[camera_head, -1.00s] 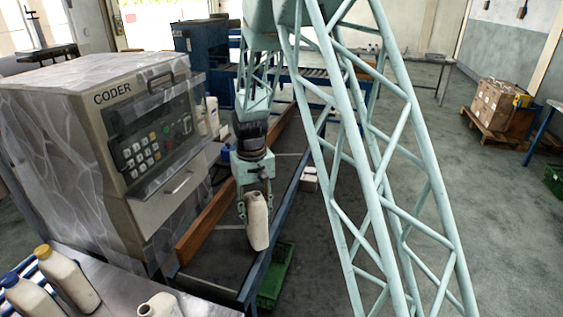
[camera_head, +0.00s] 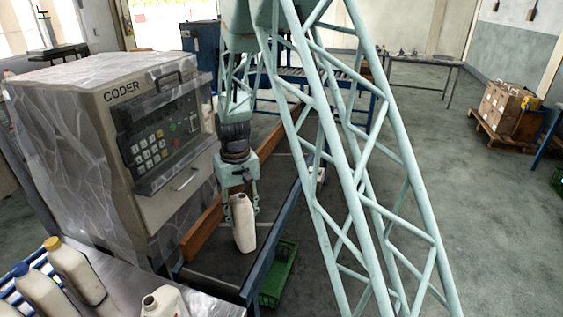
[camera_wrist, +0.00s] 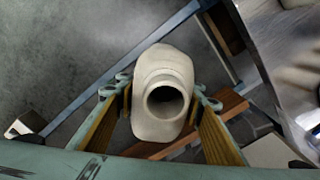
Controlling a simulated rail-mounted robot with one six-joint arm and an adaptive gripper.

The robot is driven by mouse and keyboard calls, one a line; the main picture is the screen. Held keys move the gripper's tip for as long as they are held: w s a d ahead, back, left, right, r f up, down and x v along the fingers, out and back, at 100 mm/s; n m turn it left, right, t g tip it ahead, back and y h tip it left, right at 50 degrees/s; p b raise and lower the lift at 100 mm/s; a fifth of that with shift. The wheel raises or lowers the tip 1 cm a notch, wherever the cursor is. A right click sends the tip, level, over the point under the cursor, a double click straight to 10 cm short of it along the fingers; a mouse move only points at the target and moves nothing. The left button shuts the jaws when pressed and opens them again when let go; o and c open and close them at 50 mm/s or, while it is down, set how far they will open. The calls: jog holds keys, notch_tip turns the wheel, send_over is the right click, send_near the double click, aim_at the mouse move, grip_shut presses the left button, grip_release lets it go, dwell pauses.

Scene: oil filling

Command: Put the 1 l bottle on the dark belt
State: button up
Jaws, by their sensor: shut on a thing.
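My gripper (camera_head: 242,208) is shut on an open-necked cream bottle (camera_head: 244,228), with a finger on each side of it. The bottle is close to upright, with a slight tilt in the head view. In the wrist view my gripper (camera_wrist: 163,108) has its fingers on both sides of the bottle (camera_wrist: 160,65), and its open mouth faces the camera. The bottle is over the dark belt (camera_head: 213,262), between the brown side rail and the blue frame. I cannot tell whether its base touches the belt.
The grey CODER machine (camera_head: 165,150) stands close on the left, beside the brown rail (camera_head: 203,232). A yellow-capped bottle (camera_head: 76,270), a blue-capped bottle (camera_head: 42,293) and an uncapped bottle (camera_head: 165,303) are at lower left. A green crate (camera_head: 279,275) is beside the belt frame.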

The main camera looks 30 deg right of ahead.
dwell(0.4)
jog(key=s+a+n+p, duration=0.2)
jog(key=s+a+n, duration=0.3)
jog(key=n, duration=0.4)
jog(key=shift+s+a+f+p, duration=0.15)
jog(key=shift+a+f+p, duration=0.1)
jog(key=shift+a+p, duration=0.25)
jog(key=shift+a, duration=0.1)
jog(key=w+d, duration=0.3)
jog(key=w, duration=0.4)
jog(key=w+d+f, duration=0.1)
jog(key=w+d, duration=0.2)
jog(key=w, duration=0.3)
jog(key=shift+w+f, duration=0.2)
jog(key=shift+w, duration=0.2)
jog(key=shift+w+d, duration=0.1)
jog(key=shift+d, duration=0.05)
